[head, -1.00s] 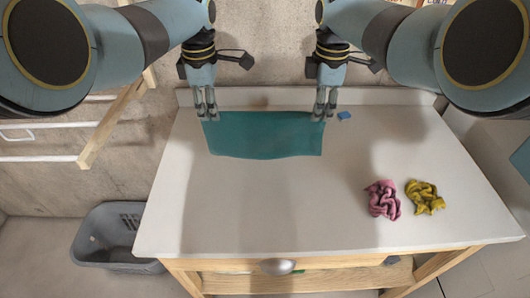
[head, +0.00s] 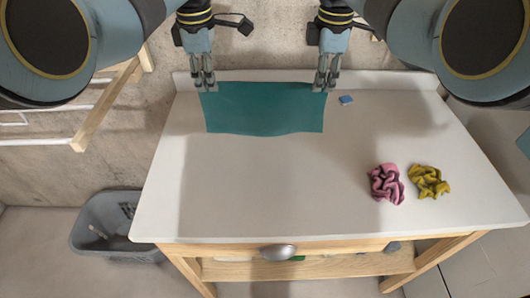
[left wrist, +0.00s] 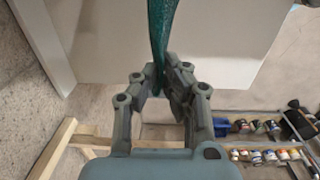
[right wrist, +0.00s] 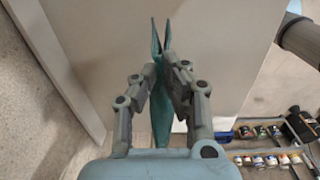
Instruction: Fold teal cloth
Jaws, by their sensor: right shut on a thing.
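The teal cloth (head: 263,109) is spread out flat between my two grippers at the back of the table in the head view. My left gripper (head: 206,88) is shut on its back left corner. My right gripper (head: 323,88) is shut on its back right corner. The cloth runs between the fingers in the left wrist view (left wrist: 159,35) and appears as a narrow, creased strip in the right wrist view (right wrist: 160,110). I cannot tell whether its front edge touches the table.
The white table (head: 270,190) is clear in front of the cloth. A small blue block (head: 346,99) lies right of it. Crumpled pink (head: 386,184) and yellow (head: 428,181) cloths lie at the right. A grey basket (head: 105,228) stands on the floor left; a wooden rack (head: 105,105) is behind it.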

